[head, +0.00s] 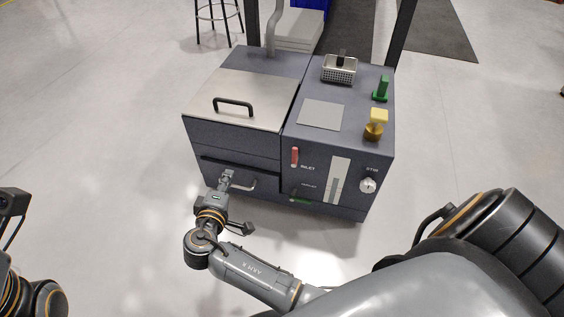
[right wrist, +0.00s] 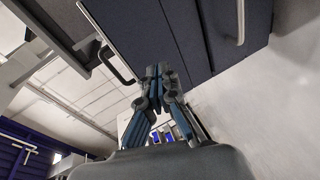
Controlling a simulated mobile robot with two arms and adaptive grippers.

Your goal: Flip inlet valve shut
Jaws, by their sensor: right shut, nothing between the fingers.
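The inlet valve (head: 294,156) is a red lever on the front panel of a dark grey machine, beside the label INLET. It stands upright. My right gripper (head: 227,176) is shut and empty, in front of the machine's left drawer section, left of and lower than the red lever, and apart from it. In the right wrist view its fingers (right wrist: 158,72) meet at the tips. The red lever does not show in that view. Part of my left arm shows at the left edge of the head view, but its fingers do not.
A stir knob (head: 367,185) sits at the right. The drawer's metal handle (head: 244,185) juts out close to my right gripper. A black lid handle (head: 233,106) is on top. The floor around is clear.

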